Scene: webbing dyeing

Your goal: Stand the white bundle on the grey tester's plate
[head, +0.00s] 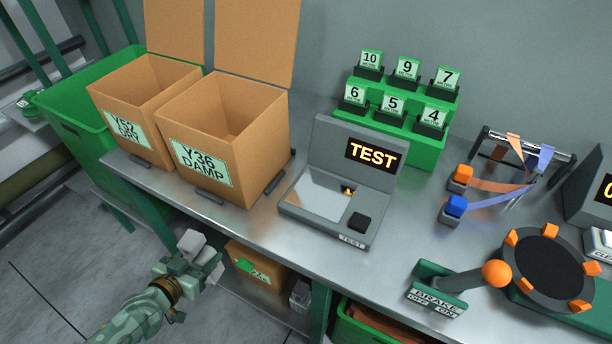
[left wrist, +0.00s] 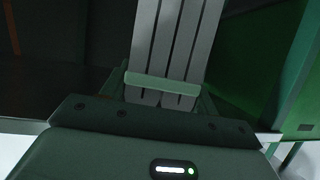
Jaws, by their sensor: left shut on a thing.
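My left gripper (head: 203,262) is low in the head view, in front of the bench's front edge and apart from it. It is shut on the white bundle (head: 191,242), which shows as pale blocks at the fingers. In the left wrist view the bundle (left wrist: 178,40) appears as long grey-white strips side by side, with a pale green band (left wrist: 160,87) across them. The grey tester (head: 340,160) stands on the bench with a raised screen reading TEST. Its pale plate (head: 318,194) is bare. My right gripper is not in view.
Two open cardboard boxes, Y52 DRY (head: 130,115) and Y36 DAMP (head: 215,150), stand left of the tester. A green rack (head: 425,150) of numbered cards is behind it. A brake lever with an orange knob (head: 496,273) is at right. A box (head: 250,265) sits below the bench.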

